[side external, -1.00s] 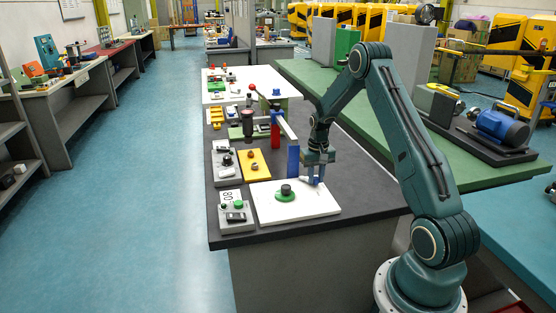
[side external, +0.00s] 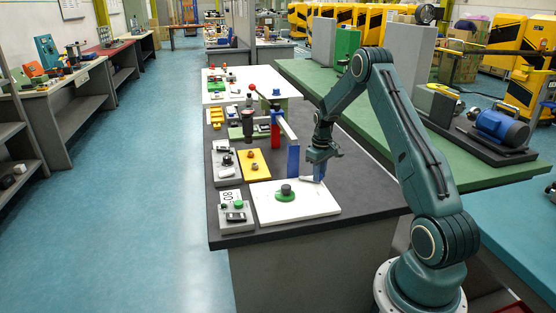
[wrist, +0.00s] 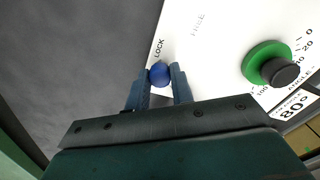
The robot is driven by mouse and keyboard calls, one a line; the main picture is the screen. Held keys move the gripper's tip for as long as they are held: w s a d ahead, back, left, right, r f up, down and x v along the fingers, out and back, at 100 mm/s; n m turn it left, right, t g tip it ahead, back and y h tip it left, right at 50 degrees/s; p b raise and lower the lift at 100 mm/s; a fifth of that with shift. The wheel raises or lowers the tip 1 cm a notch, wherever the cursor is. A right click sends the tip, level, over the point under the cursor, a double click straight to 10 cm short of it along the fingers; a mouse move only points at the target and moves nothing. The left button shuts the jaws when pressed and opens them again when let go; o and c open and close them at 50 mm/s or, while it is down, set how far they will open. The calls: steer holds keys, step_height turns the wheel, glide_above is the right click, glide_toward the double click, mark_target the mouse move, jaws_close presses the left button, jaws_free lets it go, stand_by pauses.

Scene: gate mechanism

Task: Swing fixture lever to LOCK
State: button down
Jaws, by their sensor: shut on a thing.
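The fixture lever shows as a blue ball knob (wrist: 159,75) in the wrist view; the rest of the lever is hidden. My gripper (wrist: 162,79) is shut on it, one finger on each side. The knob is at the edge of the white plate (side external: 322,200), close to the printed word LOCK (wrist: 159,48). The word FREE (wrist: 197,25) is printed farther right. In the side view my gripper (side external: 318,178) is low over the plate's back right corner, and the knob is too small to make out.
A green dial (wrist: 262,52) with a black knob sits on the plate. A blue post (side external: 293,160) stands just left of my gripper, with a red post (side external: 275,132) behind. Yellow (side external: 254,165) and grey (side external: 237,215) boxes lie left. Dark bench top right of the plate is clear.

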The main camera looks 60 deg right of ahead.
steer(key=c, duration=1.2)
jaws_free()
steer(key=shift+r, duration=0.1)
step_height(320, 180, up, 14)
